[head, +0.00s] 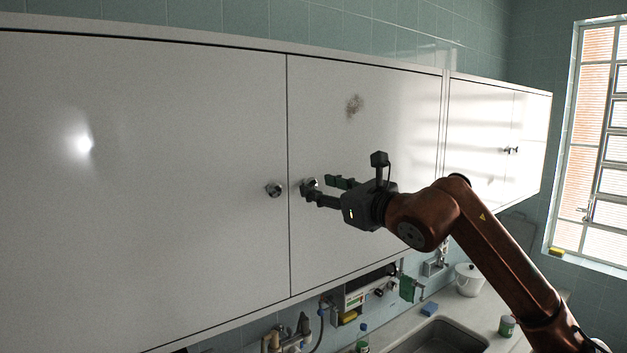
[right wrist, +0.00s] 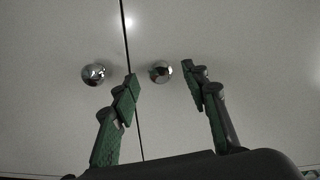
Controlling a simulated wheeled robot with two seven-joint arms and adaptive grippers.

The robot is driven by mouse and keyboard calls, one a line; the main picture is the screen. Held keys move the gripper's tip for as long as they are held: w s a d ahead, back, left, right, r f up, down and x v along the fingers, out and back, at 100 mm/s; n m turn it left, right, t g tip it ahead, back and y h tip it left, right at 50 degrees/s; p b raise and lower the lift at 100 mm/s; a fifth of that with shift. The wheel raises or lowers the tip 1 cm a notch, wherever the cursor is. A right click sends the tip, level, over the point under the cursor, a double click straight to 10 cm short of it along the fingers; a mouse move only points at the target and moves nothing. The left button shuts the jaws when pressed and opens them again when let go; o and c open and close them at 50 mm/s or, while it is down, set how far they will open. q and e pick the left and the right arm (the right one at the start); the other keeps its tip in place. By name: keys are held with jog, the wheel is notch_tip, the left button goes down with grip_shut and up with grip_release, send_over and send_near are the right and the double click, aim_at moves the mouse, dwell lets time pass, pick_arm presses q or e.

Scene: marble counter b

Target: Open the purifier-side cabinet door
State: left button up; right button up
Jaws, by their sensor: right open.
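The white wall cabinet has a left door (head: 150,180) and a right door (head: 370,110), both shut, with a thin seam between them. Each door has a round metal knob near the seam: the left knob (head: 274,189) and the right knob (head: 309,184). They also show in the right wrist view, the left knob (right wrist: 94,74) and the right knob (right wrist: 160,72). My right gripper (head: 325,190) is open at the right knob. In the right wrist view its green-padded fingers (right wrist: 163,88) stand either side of the right knob, apart from it. The purifier (head: 362,294) is on the wall below. My left gripper is not in view.
More cabinet doors (head: 485,130) with knobs continue at the right. Below are a counter with a sink (head: 440,337), a white pot (head: 469,279), a blue sponge (head: 429,309) and a small green jar (head: 507,326). A barred window (head: 595,140) is at far right.

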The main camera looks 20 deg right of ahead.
jog(key=shift+p+x, duration=0.35)
jog(key=shift+x, duration=1)
jog(key=shift+c, duration=0.4)
grip_shut()
jog(key=shift+a, duration=0.1)
